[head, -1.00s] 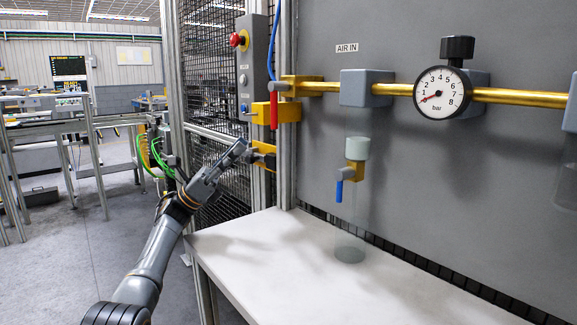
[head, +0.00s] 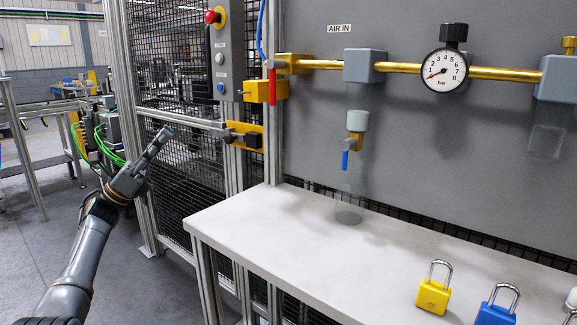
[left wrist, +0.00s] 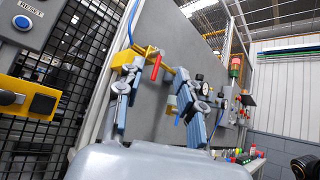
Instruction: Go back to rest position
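My left gripper (head: 158,146) is raised in front of the mesh fence at the left of the head view. It is seen nearly side-on there, apart from the yellow bracket with a black block (head: 246,135) to its right. In the left wrist view the two fingers of the gripper (left wrist: 160,98) stand wide apart with nothing between them. The gauge panel and the red valve handle (left wrist: 156,67) show beyond them. My right gripper is in neither view.
A white table (head: 270,232) stands below the grey panel (head: 400,130). A yellow padlock (head: 433,292) and a blue padlock (head: 497,308) are on its front right. A control box (head: 217,50) with a red button hangs on the fence post. Open floor lies at lower left.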

